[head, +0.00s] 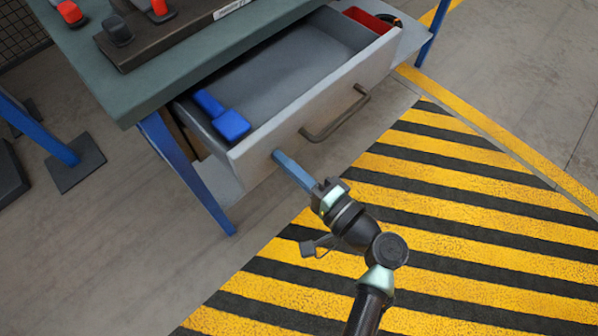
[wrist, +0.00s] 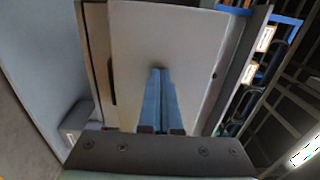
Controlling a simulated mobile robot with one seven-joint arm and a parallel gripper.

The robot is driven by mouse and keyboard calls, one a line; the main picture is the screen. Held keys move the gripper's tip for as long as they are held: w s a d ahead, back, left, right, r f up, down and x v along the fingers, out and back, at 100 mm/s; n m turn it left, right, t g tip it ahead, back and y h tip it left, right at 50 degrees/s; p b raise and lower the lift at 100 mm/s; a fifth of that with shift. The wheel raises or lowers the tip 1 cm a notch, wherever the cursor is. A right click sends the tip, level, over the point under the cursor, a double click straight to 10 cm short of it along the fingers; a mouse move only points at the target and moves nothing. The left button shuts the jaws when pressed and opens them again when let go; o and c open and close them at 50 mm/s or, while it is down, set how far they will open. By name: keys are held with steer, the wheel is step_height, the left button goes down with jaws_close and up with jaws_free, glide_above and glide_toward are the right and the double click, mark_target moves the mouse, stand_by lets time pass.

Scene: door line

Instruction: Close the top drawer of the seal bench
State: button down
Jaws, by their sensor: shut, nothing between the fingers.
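The top drawer (head: 318,107) of the seal bench (head: 110,75) stands open, pulled well out from under the worktop. Its pale front panel carries a dark bar handle (head: 336,115). Inside lie a blue tool-like object (head: 222,117) near the front left and a red tray (head: 368,20) at the far right. My gripper (head: 279,156) is shut and empty. Its blue fingertips are at the drawer front, left of the handle, and look to be touching or almost touching it. In the wrist view the fingers (wrist: 160,100) point at a pale flat panel.
Red and grey parts (head: 158,10) sit on a dark block on the worktop. A blue bench leg (head: 185,170) stands below the drawer's left side. The floor with yellow and black stripes (head: 450,190) in front is clear apart from my arm.

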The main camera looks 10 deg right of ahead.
mark_target(209, 100)
steer(key=b+x, duration=0.8)
steer(key=x, duration=1.4)
steer(key=shift+w+a, duration=0.2)
steer(key=shift+a, duration=0.05)
steer(key=shift+w+a, duration=0.15)
steer(key=shift+w, duration=0.05)
steer(key=shift+w+a+r, duration=0.1)
steer(key=shift+r, duration=0.25)
steer(key=shift+a, duration=0.1)
